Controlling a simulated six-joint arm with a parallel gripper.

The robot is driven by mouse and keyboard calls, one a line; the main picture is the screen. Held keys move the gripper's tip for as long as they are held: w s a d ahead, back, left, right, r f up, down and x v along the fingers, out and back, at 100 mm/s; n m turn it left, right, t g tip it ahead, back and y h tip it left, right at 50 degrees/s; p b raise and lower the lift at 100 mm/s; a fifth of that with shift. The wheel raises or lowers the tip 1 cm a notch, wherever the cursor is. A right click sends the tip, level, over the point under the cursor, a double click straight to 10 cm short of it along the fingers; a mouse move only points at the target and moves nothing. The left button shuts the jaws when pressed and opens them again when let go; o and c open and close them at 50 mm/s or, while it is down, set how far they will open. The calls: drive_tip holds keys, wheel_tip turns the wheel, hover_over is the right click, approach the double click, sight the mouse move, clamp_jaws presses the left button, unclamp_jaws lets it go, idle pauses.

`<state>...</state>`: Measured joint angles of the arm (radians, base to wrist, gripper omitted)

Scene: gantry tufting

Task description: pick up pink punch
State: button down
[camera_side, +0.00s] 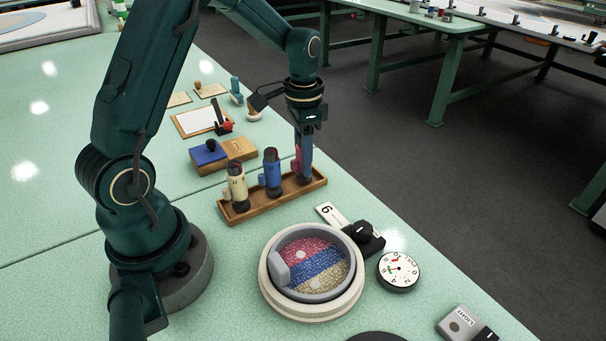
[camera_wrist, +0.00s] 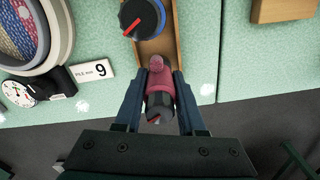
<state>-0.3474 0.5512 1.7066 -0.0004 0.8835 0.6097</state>
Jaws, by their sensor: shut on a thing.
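The pink punch (camera_wrist: 160,85) stands at the right end of a wooden tray (camera_side: 262,201), with a black part and red mark on top. My gripper (camera_wrist: 158,92) is around it, with one finger on each side, shut on it. In the side view my gripper (camera_side: 304,150) comes down from above and its fingers hide most of the pink punch (camera_side: 297,160). I cannot tell whether the punch is still touching the tray. The blue punch (camera_side: 271,172) and the cream punch (camera_side: 237,187) stand in the same tray to its left.
A label with a 9 (camera_wrist: 95,71), a dial (camera_side: 398,271) and a wooden block with a blue pad (camera_side: 236,147) are nearby. The table edge is close on the right.

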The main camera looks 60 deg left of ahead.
wheel_tip(320, 180, up, 4)
drive_tip(key=shift+w+f, duration=0.1)
drive_tip(key=s+a+r, duration=0.6)
drive_tip(key=s+a, duration=0.2)
drive_tip(key=shift+a+r, duration=0.25)
drive_tip(key=shift+r, duration=0.15)
drive_tip(key=shift+s, duration=0.1)
